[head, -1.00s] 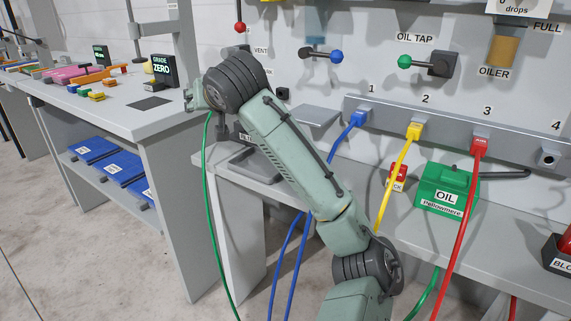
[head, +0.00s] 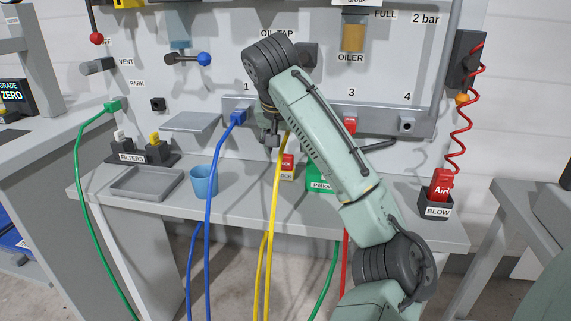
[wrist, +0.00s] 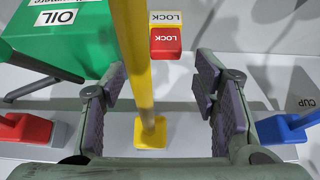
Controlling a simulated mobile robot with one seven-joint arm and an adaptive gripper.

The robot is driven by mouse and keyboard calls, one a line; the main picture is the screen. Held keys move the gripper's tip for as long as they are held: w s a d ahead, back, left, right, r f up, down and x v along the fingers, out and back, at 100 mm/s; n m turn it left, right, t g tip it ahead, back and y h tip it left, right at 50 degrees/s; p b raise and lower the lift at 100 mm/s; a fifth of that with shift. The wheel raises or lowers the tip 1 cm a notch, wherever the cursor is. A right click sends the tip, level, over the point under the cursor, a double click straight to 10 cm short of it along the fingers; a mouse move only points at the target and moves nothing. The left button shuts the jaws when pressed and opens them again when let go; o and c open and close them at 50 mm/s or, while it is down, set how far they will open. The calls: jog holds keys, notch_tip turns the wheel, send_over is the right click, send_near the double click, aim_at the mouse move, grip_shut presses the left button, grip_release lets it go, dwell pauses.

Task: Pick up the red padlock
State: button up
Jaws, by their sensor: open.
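The red padlock (head: 287,162) stands on the bench near the wall panel, above a small label partly hidden in the head view. In the wrist view it shows as a red block marked LOCK (wrist: 165,42), with a pale LOCK label beside it. My gripper (head: 272,139) is in front of the socket rail, above and left of the padlock in the head view. In the wrist view its jaws (wrist: 156,105) are open. The padlock lies beyond them, towards the picture top, apart from both fingers. The yellow cable (wrist: 135,75) crosses the view between the fingers, left of the padlock.
The green oil can (wrist: 60,40) is close left of the padlock in the wrist view. Red (wrist: 25,130) and blue (wrist: 285,128) plugs flank the jaws. A blue cup (head: 204,181), a grey tray (head: 146,194) and a BLOW holder (head: 437,209) stand on the bench.

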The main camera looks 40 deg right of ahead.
aim_at(286, 155)
jog(key=x, duration=0.5)
jog(key=shift+w+a+p, duration=0.25)
jog(key=shift+w+p, duration=0.05)
jog(key=shift+p, duration=0.05)
jog(key=c, duration=1.3)
jog(key=shift+r, duration=0.1)
